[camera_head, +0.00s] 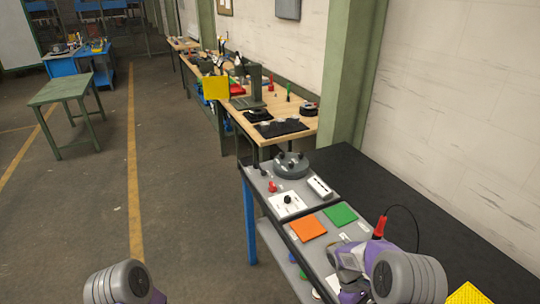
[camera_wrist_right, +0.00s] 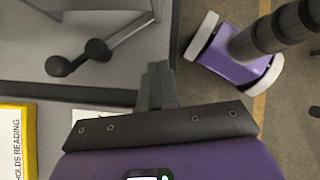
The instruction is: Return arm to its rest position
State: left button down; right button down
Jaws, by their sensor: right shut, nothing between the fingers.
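My right arm (camera_head: 400,278), grey and purple, reaches over the front part of the grey panel (camera_head: 283,211) in the head view. In the right wrist view my right gripper (camera_wrist_right: 158,84) is shut and empty, its dark fingers together. It is beside the edge of a grey surface (camera_wrist_right: 120,85), and I cannot tell whether it touches it. A grey and purple part of my left arm (camera_head: 122,283) shows at the bottom left of the head view. My left gripper is out of view.
An orange pad (camera_head: 308,229) and a green pad (camera_head: 340,215) lie on the panel, with a round grey knobbed piece (camera_head: 291,165) farther back. A red-handled tool (camera_head: 380,227) with a black cable stands near my right arm. Open floor (camera_head: 185,220) lies left.

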jog(key=f, duration=0.1)
jog(key=a, duration=0.1)
jog(key=f, duration=0.1)
jog(key=shift+s+a+f+y, duration=0.2)
jog(key=shift+a+f+y, duration=0.1)
jog(key=shift+y, duration=0.1)
jog(key=s+a+f+m+t+y+b, duration=0.4)
jog(key=s+a+f+m+t+y, duration=0.3)
jog(key=s+a+f+m, duration=0.3)
jog(key=s+a+f, duration=0.3)
jog(key=a+f, duration=0.2)
jog(key=f, duration=0.2)
jog(key=shift+a+m+y, duration=0.3)
jog(key=shift+a+m, duration=0.1)
jog(key=shift+s, duration=0.1)
